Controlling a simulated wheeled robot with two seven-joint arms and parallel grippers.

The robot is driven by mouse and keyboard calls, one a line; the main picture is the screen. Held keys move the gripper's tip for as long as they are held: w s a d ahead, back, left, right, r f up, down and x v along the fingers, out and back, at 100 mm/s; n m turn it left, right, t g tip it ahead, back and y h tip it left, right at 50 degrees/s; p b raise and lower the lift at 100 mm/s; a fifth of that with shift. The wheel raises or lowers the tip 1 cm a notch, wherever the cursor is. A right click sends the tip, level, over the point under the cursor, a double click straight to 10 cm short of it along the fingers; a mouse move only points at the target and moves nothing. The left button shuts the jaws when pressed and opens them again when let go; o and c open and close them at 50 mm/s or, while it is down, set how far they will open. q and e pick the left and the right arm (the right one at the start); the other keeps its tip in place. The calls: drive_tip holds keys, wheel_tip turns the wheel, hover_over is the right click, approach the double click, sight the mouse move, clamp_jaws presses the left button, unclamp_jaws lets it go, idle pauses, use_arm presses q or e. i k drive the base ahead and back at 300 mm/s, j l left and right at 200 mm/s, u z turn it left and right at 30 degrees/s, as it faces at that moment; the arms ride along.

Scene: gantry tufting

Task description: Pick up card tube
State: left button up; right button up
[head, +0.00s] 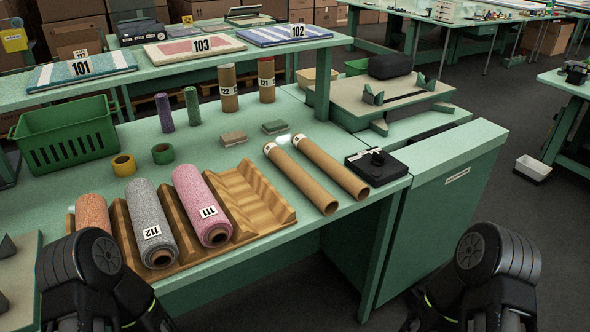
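Two plain brown card tubes lie side by side on the green bench, slanting toward its front edge. The left card tube (301,181) and the right card tube (331,168) are hollow, with open near ends close to the edge. Nothing holds them. Two upright brown tubes with labels, the 122 tube (228,88) and the 121 tube (266,81), stand farther back. My black arms show at the bottom left and bottom right corners, both apart from the tubes. Neither gripper's fingers can be seen.
A wooden cradle (255,197) holds orange, grey (151,211) and pink (198,196) rolls left of the tubes. A green crate (66,137) stands at left. A raised shelf (187,71) spans the back.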

sight(318, 195)
drive_tip(key=l+u, duration=0.1)
drive_tip(key=u, duration=0.3)
drive_tip(key=l+u, duration=0.1)
drive_tip(key=u, duration=0.3)
drive_tip(key=l+u, duration=0.1)
drive_tip(key=u, duration=0.3)
drive_tip(key=k+l+u, duration=0.1)
drive_tip(key=l+u, duration=0.15)
drive_tip(key=l, duration=0.2)
drive_tip(key=k+l+u, duration=0.25)
drive_tip(key=l, duration=0.2)
drive_tip(key=k+l+u, duration=0.1)
drive_tip(key=l+u, duration=0.15)
drive_tip(key=l, duration=0.15)
drive_tip(key=k+l+u, duration=0.3)
drive_tip(key=k+l, duration=0.2)
drive_tip(key=l, duration=0.2)
drive_tip(key=k+l, duration=0.25)
drive_tip(key=l, duration=0.2)
